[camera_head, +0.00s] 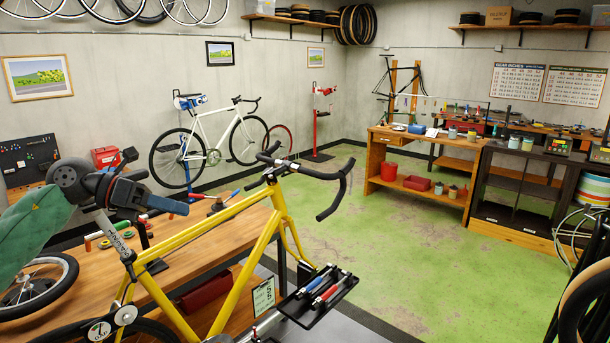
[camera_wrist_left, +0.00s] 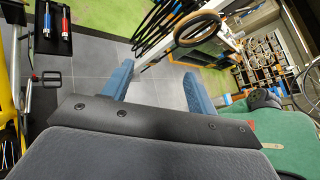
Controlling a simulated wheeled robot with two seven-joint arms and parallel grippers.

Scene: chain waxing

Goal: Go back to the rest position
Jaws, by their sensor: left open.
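My left gripper (camera_head: 160,190) is in the left part of the head view, raised above the workbench and beside the yellow bike's seat post. In the left wrist view its two blue fingers stand wide apart with nothing between them (camera_wrist_left: 157,73); grey floor shows beyond. My right gripper is in neither view. The yellow bike (camera_head: 200,228) stands in front of the workbench. A black tray (camera_head: 303,318) holds a red and a blue cylindrical item; the tray also shows at the upper left of the left wrist view (camera_wrist_left: 46,43).
The wooden workbench (camera_head: 185,252) carries a wheel (camera_head: 38,285) and hand tools. The yellow bike's frame and handlebar (camera_head: 335,193) are close obstacles to the right of the gripper. The green floor (camera_head: 400,225) is open in the middle. A wooden shelf unit (camera_head: 415,195) stands farther back.

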